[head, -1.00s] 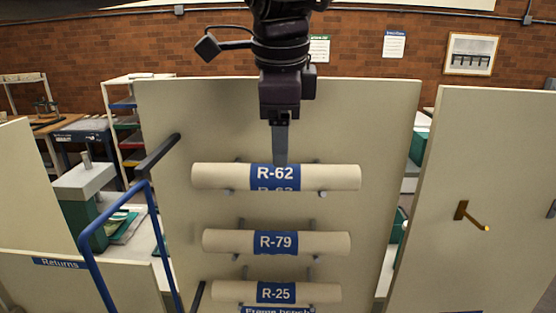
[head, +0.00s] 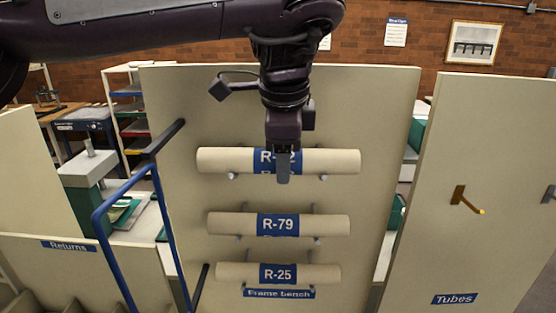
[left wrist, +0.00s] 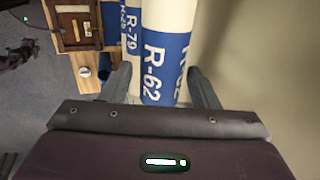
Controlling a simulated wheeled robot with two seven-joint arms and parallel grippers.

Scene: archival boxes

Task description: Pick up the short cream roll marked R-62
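The short cream roll marked R-62 (head: 220,160) lies level on pegs, at the top of a stack of three rolls on an upright cream panel. My left gripper (head: 283,178) is in front of its middle and hides part of its blue label. In the left wrist view the R-62 roll (left wrist: 165,65) runs between the two fingers of my left gripper (left wrist: 162,88). The fingers are apart, one on each side of the roll, and I cannot tell whether either touches it. My right gripper is not in view.
Rolls R-79 (head: 228,224) and R-25 (head: 235,272) hang below, above a Frame bench label (head: 279,293). A blue rail (head: 128,198) stands at the left. A panel marked Tubes (head: 500,200) with a brass hook (head: 462,198) is at the right.

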